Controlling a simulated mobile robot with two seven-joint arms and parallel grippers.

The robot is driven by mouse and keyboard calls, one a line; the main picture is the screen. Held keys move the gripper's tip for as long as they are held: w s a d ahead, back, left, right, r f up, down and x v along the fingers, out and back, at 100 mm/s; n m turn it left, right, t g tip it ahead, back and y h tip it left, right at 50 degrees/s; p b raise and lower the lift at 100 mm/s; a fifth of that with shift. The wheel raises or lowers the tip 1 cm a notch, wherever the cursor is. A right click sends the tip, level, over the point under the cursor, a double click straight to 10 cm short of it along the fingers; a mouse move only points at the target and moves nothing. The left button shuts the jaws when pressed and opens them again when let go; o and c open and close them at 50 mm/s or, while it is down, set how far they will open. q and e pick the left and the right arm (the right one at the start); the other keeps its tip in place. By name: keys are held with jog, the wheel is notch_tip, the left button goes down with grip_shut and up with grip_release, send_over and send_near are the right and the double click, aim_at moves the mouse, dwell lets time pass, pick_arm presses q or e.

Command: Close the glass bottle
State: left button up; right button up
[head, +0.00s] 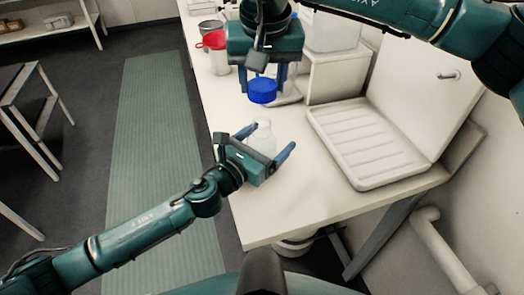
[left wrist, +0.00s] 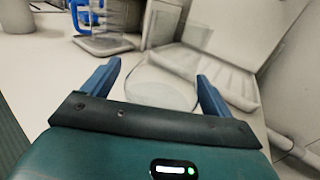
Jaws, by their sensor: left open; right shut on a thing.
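The clear glass bottle (head: 263,139) stands on the white bench, its open neck pointing up. My left gripper (head: 271,138) is open, with one finger on each side of the bottle. In the left wrist view the bottle (left wrist: 160,88) shows as a faint round glass outline between the two spread fingers; I cannot tell whether they touch it. My right gripper (head: 262,88) points down above and behind the bottle, shut on the blue cap (head: 262,92). The cap is held in the air, apart from the bottle neck.
A white ribbed tray (head: 365,143) with a raised back panel lies to the right. A red-rimmed container (head: 216,53) stands at the far left of the bench, and a pale box (head: 337,77) stands behind. The bench front (head: 290,209) is clear.

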aim_at(262, 102)
pick_arm(q)
jog(key=shift+c, duration=0.6)
jog(key=c, duration=1.3)
jog(key=shift+c, duration=0.3)
pick_arm(e)
jog(key=shift+f, duration=2.5)
